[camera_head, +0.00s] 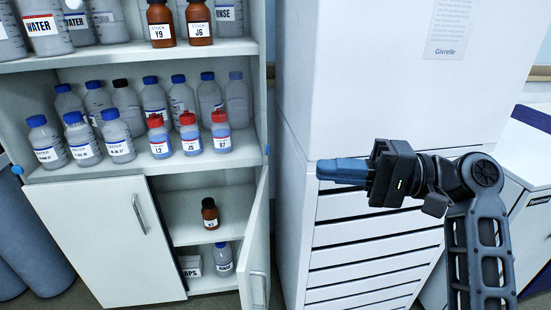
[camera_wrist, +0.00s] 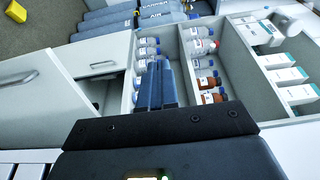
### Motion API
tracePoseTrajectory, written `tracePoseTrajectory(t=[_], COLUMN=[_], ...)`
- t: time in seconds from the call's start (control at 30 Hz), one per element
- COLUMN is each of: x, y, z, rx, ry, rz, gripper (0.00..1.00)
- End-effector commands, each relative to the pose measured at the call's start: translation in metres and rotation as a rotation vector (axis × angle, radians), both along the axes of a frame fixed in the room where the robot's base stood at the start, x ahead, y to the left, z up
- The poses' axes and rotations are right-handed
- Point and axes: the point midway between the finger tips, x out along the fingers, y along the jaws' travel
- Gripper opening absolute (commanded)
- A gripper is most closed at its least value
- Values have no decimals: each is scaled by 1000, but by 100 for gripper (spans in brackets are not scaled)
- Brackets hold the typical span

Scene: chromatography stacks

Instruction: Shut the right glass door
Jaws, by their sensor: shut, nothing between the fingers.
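The cabinet's lower right door (camera_head: 257,240) stands swung open towards me, hinged on its right side, with a bar handle near its lower end. It looks white and opaque; I cannot make out glass. In the wrist view the open door (camera_wrist: 45,80) shows at the left. The lower left door (camera_head: 105,240) is shut. My gripper (camera_head: 322,169) is shut and empty, its blue fingers pointing left in front of the white drawer unit, above and right of the open door. In the wrist view my gripper (camera_wrist: 158,62) points towards the cabinet shelves, apart from the door.
Bottles stand on the open upper shelves, with red-capped ones (camera_head: 190,133) at the front edge. A brown bottle (camera_head: 210,213) stands inside the lower compartment. The tall white drawer unit (camera_head: 365,240) is close on the right. Blue-grey cylinders (camera_head: 30,230) stand at the left.

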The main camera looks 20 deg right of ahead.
Motion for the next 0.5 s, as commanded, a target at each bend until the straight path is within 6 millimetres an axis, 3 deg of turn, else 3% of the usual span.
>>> tracePoseTrajectory(t=[0.5], x=[47], y=[77], z=[0], rx=[0], ry=[1], rz=[2], gripper=[0])
